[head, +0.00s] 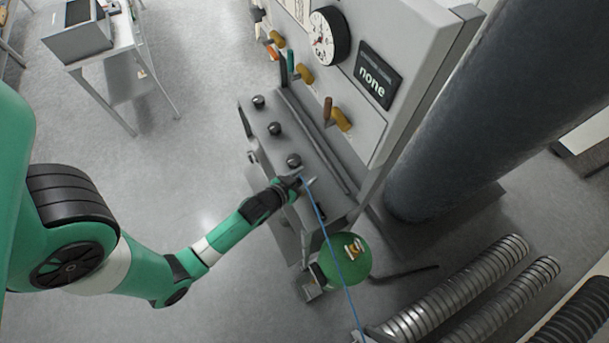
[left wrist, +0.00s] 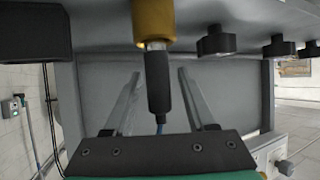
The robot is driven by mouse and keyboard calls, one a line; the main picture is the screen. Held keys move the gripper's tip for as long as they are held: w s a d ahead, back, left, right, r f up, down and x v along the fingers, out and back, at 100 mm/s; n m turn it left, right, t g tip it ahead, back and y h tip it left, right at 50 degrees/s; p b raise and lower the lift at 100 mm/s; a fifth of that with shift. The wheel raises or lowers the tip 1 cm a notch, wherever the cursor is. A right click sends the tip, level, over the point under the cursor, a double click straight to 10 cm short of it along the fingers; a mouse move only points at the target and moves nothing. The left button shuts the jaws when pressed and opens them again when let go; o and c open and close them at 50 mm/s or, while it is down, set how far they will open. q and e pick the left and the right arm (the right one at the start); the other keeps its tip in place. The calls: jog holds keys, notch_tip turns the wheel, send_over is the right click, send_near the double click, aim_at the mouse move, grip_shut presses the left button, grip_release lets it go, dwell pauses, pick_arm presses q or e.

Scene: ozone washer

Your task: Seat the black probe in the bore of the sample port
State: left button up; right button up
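In the left wrist view, the black probe (left wrist: 158,85) stands upright below the yellow sample port (left wrist: 153,20). A short pale metal section shows between the probe's black body and the port's lower edge. The probe lines up with the port; how deep its tip sits in the bore is hidden. My left gripper (left wrist: 157,78) has its two fingers spread on either side of the probe, with gaps on both sides. In the head view my left gripper (head: 304,181) is at the panel's near edge, where a blue cable (head: 327,240) begins. My right gripper is not in view.
Black knobs (head: 275,128) line the ledge beside the port. A gauge (head: 329,35) and a display reading "none" (head: 372,75) are on the upright panel. A green round vessel (head: 345,260) stands below. Open floor (head: 190,150) lies to the left.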

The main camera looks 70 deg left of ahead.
pick_arm(q)
jog(key=shift+r, duration=0.15)
jog(key=shift+s+d+r, duration=0.15)
jog(key=shift+s, duration=0.05)
jog(key=v, duration=1.1)
jog(key=shift+s, duration=0.25)
jog(key=shift+d, duration=0.1)
